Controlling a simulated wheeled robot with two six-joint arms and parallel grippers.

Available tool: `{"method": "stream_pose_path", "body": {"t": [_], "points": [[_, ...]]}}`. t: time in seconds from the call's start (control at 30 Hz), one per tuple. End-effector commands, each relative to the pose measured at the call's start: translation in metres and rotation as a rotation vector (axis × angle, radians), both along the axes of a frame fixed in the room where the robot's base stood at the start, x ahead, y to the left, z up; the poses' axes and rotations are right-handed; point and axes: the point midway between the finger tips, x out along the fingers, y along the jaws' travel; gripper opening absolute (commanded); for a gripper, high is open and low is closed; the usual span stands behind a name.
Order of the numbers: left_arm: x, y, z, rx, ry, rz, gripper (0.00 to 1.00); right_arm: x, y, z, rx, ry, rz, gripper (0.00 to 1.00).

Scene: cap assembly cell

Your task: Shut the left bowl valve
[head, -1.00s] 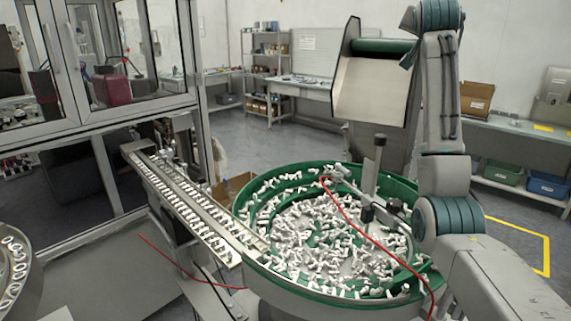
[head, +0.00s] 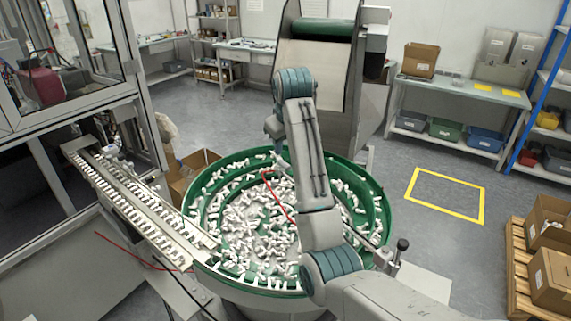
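A green-rimmed bowl (head: 372,190) full of small white parts stands in the middle of the head view. On its right rim a short fitting with a black knob (head: 402,244) stands up. I cannot tell whether this is the valve of the task or whether it is open. My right arm reaches up across the bowl and bends down behind its forearm. My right gripper (head: 280,157) is small and partly hidden over the bowl's far side, apart from the black knob. Its fingers cannot be made out. My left gripper is not in view.
A track with rows of white parts (head: 125,192) leads from the bowl to the glazed cabinet at left. A hopper (head: 320,65) stands behind the bowl. A red hose (head: 282,200) crosses the bowl. Boxes on a pallet (head: 515,265) stand at right. The floor around the yellow marking (head: 447,212) is clear.

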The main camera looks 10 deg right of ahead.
Motion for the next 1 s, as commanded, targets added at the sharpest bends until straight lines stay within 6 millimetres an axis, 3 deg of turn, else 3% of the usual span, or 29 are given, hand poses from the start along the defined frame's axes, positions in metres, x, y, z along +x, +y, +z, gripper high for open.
{"method": "stream_pose_path", "body": {"t": [0.03,0.13,0.5,0.9,1.0], "points": [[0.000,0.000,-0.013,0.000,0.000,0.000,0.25,0.002,-0.001,-0.010,0.000,0.000,-0.001,0.36],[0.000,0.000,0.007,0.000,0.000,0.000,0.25,0.010,-0.001,-0.018,-0.001,0.006,-0.003,0.36],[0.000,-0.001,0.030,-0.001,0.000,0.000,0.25,0.034,-0.003,-0.069,-0.001,0.001,-0.003,0.36],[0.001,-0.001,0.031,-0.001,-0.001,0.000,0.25,0.037,-0.003,-0.078,0.000,-0.002,-0.003,0.36],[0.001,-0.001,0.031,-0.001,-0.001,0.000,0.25,0.037,-0.003,-0.077,0.000,-0.002,-0.003,0.16]]}}
